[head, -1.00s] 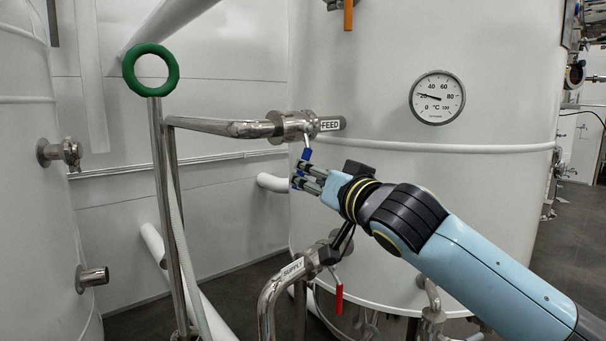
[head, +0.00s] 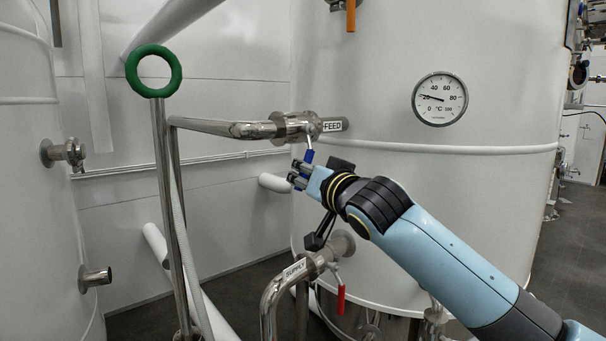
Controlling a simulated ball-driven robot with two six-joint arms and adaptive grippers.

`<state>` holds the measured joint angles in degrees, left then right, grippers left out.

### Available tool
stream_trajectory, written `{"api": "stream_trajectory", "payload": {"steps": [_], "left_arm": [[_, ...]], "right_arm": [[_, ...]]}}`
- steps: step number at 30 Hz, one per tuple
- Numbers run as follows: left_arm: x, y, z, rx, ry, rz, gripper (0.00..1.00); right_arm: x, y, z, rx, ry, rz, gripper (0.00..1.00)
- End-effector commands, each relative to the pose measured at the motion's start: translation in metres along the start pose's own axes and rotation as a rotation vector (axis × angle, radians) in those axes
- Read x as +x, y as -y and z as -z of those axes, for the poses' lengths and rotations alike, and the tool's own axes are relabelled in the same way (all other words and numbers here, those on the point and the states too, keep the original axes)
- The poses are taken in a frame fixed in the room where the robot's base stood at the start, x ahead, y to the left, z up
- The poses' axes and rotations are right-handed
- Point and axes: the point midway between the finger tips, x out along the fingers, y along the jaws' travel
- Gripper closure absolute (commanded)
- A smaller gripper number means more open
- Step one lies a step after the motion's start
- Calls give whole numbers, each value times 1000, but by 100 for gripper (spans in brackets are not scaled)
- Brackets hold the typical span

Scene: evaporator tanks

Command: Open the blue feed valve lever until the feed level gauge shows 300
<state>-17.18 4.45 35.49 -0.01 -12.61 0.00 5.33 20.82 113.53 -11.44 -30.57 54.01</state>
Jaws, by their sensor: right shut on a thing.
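The blue feed valve lever (head: 309,156) hangs down from the steel valve (head: 294,126) beside the FEED label (head: 332,126), in the middle of the head view. My right gripper (head: 296,176) is at the lever's lower end and shut on it; its fingers partly hide the blue handle. The dial in view (head: 440,99) is marked °C, with its needle near 20. I see no gauge labelled as feed level. My left gripper is not in view.
A SUPPLY pipe (head: 270,295) with a red lever (head: 341,299) stands below my right gripper. A green ring handle (head: 153,71) tops a steel post at left. An orange lever (head: 351,15) hangs at the top. White tanks stand on both sides.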

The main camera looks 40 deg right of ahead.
Motion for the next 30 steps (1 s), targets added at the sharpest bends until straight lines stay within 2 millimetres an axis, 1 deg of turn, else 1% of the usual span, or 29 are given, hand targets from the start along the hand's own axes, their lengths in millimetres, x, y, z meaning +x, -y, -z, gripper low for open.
{"api": "stream_trajectory", "payload": {"steps": [17,19,21,24,27,30], "left_arm": [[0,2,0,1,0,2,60],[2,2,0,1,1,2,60],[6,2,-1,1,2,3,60],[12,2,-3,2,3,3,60],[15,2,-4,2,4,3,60],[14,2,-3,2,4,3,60]], "right_arm": [[0,-2,-2,-6,2,-2,100],[1,-9,-2,-71,-9,1,100],[3,-21,-2,-197,-33,11,100],[6,-33,0,-346,-63,25,100],[7,-38,4,-416,-77,32,100],[7,-38,5,-426,-79,32,100]]}}
